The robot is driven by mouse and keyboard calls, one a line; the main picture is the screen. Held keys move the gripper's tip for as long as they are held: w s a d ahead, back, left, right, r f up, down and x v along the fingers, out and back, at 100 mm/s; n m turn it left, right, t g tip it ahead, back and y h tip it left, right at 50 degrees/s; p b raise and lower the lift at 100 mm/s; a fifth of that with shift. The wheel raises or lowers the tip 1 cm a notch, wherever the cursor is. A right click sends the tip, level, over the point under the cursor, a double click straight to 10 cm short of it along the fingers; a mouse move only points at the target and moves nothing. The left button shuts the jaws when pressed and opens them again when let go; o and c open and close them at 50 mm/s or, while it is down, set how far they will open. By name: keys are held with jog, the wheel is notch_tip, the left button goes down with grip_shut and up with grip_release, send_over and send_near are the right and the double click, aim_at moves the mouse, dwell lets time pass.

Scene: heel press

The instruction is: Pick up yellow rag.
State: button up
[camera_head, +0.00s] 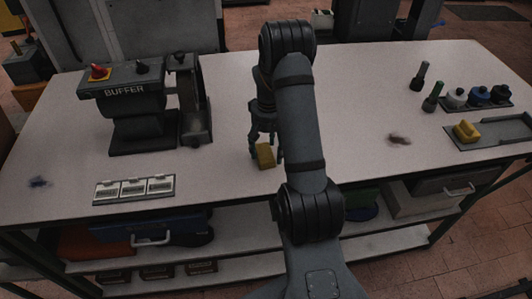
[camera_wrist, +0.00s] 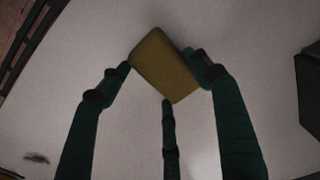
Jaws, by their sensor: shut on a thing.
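A yellow rag (camera_head: 265,155), a dull yellow folded block, is between the fingers of my gripper (camera_head: 266,150) over the middle of the table. In the wrist view the rag (camera_wrist: 163,66) sits tilted at the fingertips. The dark green fingers of my gripper (camera_wrist: 166,70) close on it from the left, the right and below. I cannot tell whether the rag is clear of the tabletop. The arm hides part of the table to the right of the gripper.
A buffer machine (camera_head: 135,100) stands at left, with a labelled three-part tray (camera_head: 133,190) in front.

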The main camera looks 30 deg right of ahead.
aim_at(269, 151)
jog(key=r+b, duration=0.1)
jog(key=r, duration=0.3)
jog(key=shift+d+r+b, duration=0.1)
jog(key=shift+d+b, duration=0.1)
jog(key=shift+b, duration=0.1)
jog(key=s+d+r, duration=0.1)
jog(key=d+r, duration=0.5)
jog(key=d, duration=0.5)
jog(key=shift+d+r+b, duration=0.15)
jog(key=shift+r+b, duration=0.25)
jog(key=shift+b, duration=0.05)
jog(key=o, duration=0.5)
jog(key=c, duration=0.3)
jog(key=shift+c, duration=0.8)
